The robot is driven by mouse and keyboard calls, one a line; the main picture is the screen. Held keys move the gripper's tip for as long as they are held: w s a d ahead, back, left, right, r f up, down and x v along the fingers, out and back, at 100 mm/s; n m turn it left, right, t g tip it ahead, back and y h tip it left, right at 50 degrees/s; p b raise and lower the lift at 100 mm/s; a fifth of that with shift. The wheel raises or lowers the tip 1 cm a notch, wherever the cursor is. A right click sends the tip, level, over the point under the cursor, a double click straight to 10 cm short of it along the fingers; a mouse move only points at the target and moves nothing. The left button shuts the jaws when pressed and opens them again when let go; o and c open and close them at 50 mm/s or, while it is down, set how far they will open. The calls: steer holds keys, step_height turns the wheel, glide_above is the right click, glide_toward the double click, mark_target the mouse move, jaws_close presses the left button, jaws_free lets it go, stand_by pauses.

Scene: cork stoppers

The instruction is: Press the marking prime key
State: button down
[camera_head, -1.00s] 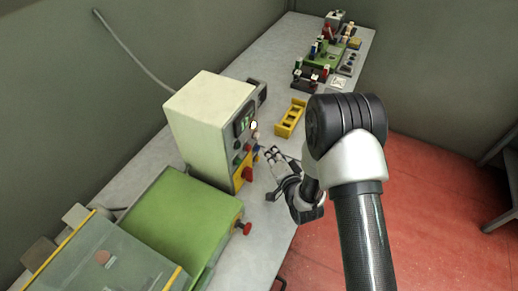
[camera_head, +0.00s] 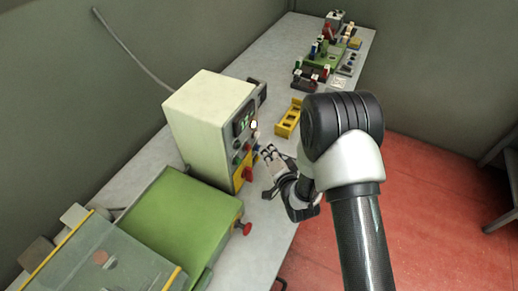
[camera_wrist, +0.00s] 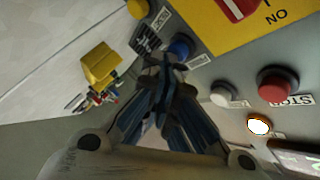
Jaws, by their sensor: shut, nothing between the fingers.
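The cream control box (camera_head: 203,115) stands on the bench with its button panel facing my gripper (camera_head: 266,152). In the wrist view my gripper (camera_wrist: 165,68) is shut and empty, its fingertips close to a blue button (camera_wrist: 181,47); I cannot tell whether they touch. A white button (camera_wrist: 222,94) and a red button (camera_wrist: 275,85) labelled STOP sit to the right. A lit white lamp (camera_wrist: 260,126) is below them. The labels by the blue and white buttons are too small or partly hidden to read, so I cannot tell which is the prime key.
A red switch on a yellow plate (camera_wrist: 215,28) is at the wrist view's top. A green machine (camera_head: 183,220) stands in front of the box. A yellow holder (camera_head: 290,118) lies behind my gripper, and a green fixture (camera_head: 325,60) is at the bench's far end.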

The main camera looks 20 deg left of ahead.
steer(key=shift+a, duration=0.25)
stand_by(0.3)
steer(key=shift+d, duration=0.1)
steer(key=shift+s+d+b, duration=0.1)
steer(key=shift+d+b, duration=0.25)
steer(key=shift+d, duration=0.4)
steer(key=d, duration=0.5)
steer(key=shift+s+b, duration=0.35)
stand_by(0.7)
